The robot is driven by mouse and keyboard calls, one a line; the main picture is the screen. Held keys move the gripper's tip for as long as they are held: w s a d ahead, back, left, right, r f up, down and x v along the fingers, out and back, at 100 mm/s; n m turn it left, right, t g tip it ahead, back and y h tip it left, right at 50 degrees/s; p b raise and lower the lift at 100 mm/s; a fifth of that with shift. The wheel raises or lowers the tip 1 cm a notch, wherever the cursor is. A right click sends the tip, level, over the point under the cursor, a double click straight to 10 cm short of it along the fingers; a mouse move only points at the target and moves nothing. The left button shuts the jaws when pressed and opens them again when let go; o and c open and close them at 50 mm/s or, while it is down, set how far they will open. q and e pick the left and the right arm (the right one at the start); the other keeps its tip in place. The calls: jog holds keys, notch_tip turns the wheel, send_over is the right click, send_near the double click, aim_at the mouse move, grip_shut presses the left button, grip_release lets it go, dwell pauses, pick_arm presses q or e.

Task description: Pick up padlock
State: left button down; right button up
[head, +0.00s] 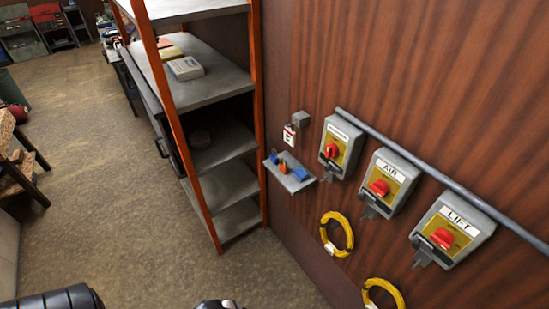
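A small grey wall shelf (290,173) right of centre holds a few small coloured items. Two are blue, one (275,158) at its left end and one (300,173) at its right. An orange item (283,167) lies between them. They may be padlocks, but they are too small to tell for certain. Nothing touches them. Neither gripper's fingers show. Only dark parts of my own arms appear at the bottom edge.
Three grey switch boxes with red knobs, one marked AIR (387,183) and one LIFT (453,230), line the wood wall. Yellow cable coils (337,234) hang below. An orange-framed shelf rack (205,90) stands left of them. Floor (95,165) is open further left.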

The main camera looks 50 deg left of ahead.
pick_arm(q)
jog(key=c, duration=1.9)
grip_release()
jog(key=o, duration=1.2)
